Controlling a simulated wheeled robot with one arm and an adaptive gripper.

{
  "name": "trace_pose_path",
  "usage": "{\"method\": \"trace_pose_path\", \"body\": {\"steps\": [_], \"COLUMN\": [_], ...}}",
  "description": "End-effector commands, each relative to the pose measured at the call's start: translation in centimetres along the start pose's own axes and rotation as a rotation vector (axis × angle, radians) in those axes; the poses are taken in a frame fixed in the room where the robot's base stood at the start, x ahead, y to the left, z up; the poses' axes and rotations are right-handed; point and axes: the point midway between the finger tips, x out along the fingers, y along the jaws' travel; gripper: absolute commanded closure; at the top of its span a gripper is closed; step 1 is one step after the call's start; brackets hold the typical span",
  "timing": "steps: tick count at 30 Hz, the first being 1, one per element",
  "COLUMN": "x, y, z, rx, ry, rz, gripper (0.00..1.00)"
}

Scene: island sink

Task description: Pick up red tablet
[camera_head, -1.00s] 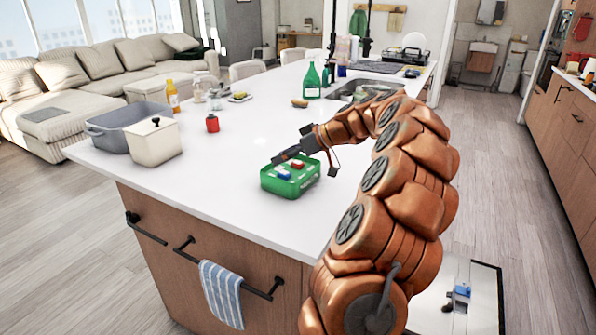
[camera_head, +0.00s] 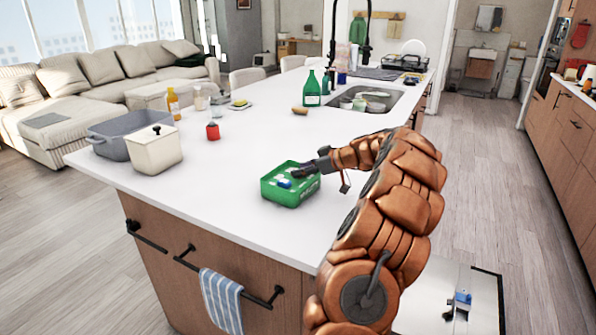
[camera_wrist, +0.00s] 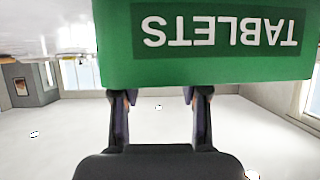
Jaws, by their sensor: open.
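A green box (camera_head: 293,196) sits on the white island counter. A blue tablet (camera_head: 284,184) shows in it, with a white patch beside it. The red tablet is not visible in either view now; my gripper covers the part of the box where it showed earlier. My gripper (camera_head: 302,170) is over the right back part of the box. In the wrist view the box's green side (camera_wrist: 215,66), lettered TABLETS, fills the top. The two fingers of my gripper (camera_wrist: 162,100) are apart, and their tips are hidden behind the box side.
A green bottle (camera_head: 312,90) and the sink (camera_head: 368,100) are farther back. The counter around the box is clear.

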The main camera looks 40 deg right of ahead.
Motion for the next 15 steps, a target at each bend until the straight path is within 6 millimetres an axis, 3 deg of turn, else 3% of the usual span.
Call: {"method": "trace_pose_path", "body": {"steps": [4, 11, 15], "x": [1.01, 1.09, 1.09], "y": [-0.03, 0.0, 0.0], "z": [0.06, 0.07, 0.08], "rx": [0.0, 0.0, 0.0], "ry": [-0.001, -0.001, -0.001], "rz": [-0.002, -0.001, -0.001], "gripper": [0.56, 0.56, 0.71]}}
